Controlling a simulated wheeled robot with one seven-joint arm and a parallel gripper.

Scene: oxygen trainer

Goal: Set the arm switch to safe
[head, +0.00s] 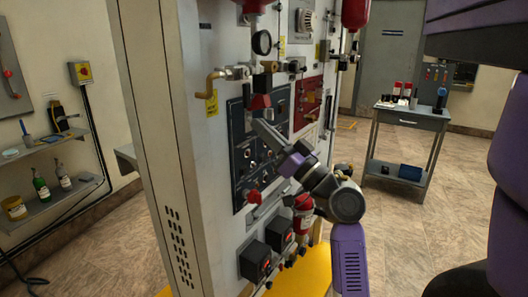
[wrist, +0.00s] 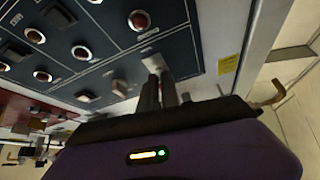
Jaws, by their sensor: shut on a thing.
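A dark blue control panel (head: 242,165) is on the front of the tall trainer cabinet; it also fills the upper part of the wrist view (wrist: 190,30). My gripper (head: 258,124) reaches up to the panel's upper part. In the wrist view my gripper's (wrist: 161,82) two dark fingers are close together on a small pale switch lever (wrist: 153,61), which I take for the arm switch. The lever's tip shows beyond the fingers; its lower part is hidden between them. Its label and set position cannot be read.
A red round button (wrist: 139,20) and several other knobs and toggles sit close to the fingers. A yellow-tagged brass pipe (head: 212,95) sticks out left of the panel. A side table (head: 408,118) stands at the right, with open floor before it.

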